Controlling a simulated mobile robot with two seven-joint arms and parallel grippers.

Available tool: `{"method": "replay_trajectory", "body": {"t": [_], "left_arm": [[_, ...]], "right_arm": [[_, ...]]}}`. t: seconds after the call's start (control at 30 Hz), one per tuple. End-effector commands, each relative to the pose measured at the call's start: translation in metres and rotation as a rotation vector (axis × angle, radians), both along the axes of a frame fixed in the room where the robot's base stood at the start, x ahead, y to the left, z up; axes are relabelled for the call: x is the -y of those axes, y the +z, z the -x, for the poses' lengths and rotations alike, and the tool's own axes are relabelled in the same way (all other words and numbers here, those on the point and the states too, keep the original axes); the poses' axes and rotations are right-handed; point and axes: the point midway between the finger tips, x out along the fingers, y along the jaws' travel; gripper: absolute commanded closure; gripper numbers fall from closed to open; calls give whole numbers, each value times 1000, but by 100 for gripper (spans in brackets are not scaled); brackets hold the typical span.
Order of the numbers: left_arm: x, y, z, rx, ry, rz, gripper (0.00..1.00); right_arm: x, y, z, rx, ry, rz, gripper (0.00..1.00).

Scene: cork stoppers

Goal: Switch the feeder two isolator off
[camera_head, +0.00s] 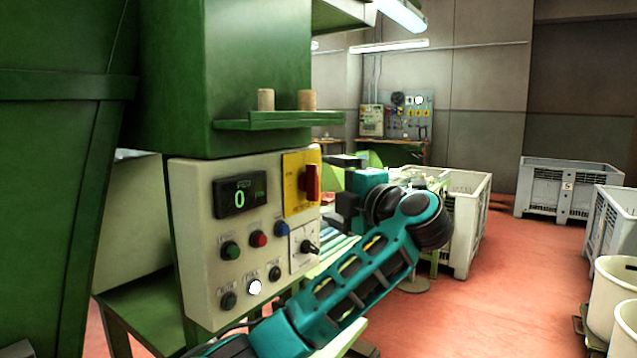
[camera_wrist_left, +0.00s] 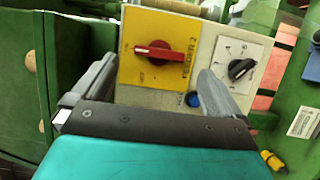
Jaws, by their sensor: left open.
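The feeder two isolator is a red rotary handle (camera_head: 312,182) on a yellow plate (camera_head: 293,184) at the upper right of a cream control panel (camera_head: 195,240). In the left wrist view the handle (camera_wrist_left: 160,53) lies across the picture on its yellow plate (camera_wrist_left: 181,30), which reads FEEDER 2. In the head view it stands upright. My left gripper (camera_head: 335,190) is open and empty, facing the panel just right of the handle. In the left wrist view its two fingers flank the plate, apart from the handle. My right gripper is not in view.
The panel also has a display (camera_head: 240,196), several push buttons and a black selector (camera_head: 309,247), close to my left gripper. A green ledge (camera_head: 275,121) with two corks is above the panel. Grey crates (camera_head: 570,190) stand on the open red floor at the right.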

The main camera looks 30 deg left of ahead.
Motion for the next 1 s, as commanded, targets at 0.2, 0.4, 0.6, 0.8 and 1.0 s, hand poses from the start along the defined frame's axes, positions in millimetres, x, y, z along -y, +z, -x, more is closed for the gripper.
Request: {"method": "replay_trajectory", "body": {"t": [0.2,0.4,0.6,0.8,1.0], "left_arm": [[-35,1,-17,1,3,-2,0],[-48,0,-24,1,0,0,0],[-49,0,-25,2,-1,1,0],[-49,0,-25,2,-1,1,10],[-49,0,-25,2,-1,1,29]], "right_arm": [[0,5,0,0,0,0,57],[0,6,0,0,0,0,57],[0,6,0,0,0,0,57],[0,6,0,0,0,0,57],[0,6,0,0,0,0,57]]}}
